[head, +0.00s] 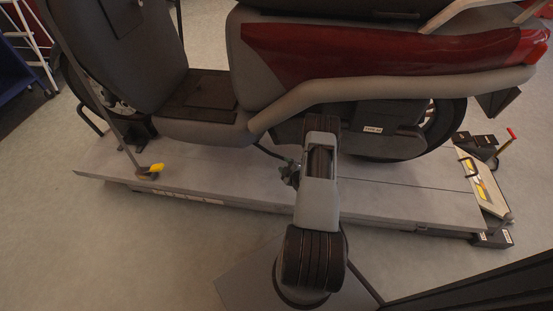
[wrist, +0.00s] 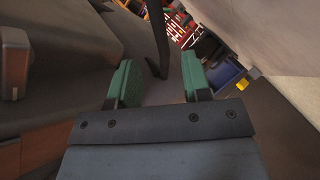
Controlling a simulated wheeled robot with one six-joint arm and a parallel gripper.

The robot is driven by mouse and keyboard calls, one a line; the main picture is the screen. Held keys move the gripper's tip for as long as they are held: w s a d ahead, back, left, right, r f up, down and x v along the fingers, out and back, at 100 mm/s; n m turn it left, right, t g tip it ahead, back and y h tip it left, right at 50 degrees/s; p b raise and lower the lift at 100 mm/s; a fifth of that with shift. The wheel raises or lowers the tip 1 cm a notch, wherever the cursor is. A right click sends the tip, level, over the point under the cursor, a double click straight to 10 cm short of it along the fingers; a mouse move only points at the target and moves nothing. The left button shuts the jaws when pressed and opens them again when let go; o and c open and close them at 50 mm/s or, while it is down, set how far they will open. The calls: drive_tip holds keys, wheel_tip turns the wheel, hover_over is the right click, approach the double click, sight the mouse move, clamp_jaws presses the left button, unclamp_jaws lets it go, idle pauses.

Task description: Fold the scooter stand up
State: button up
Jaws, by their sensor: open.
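The red and grey scooter (head: 380,55) stands on the flat grey lift platform (head: 225,180). A thin dark bar (head: 268,152), which looks like its stand, reaches from under the body toward my gripper (head: 290,175). My gripper is low beside the scooter, above the platform, and partly hidden by my arm. In the wrist view the green-padded fingers (wrist: 158,82) are apart and empty. A dark bar (wrist: 157,38), probably the stand, shows in the gap between them, seemingly beyond the fingertips. I cannot tell whether its end touches the platform.
A grey pole with a yellow end (head: 157,168) stands at the platform's left part. A ramp plate (head: 483,185) and a red-tipped lever (head: 507,140) are at the right end. A blue cabinet (head: 15,75) is at far left. The floor in front is open.

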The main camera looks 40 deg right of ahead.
sight(278, 157)
drive_tip(key=b+x, duration=0.2)
drive_tip(key=x, duration=0.6)
drive_tip(key=shift+c, duration=0.4)
clamp_jaws()
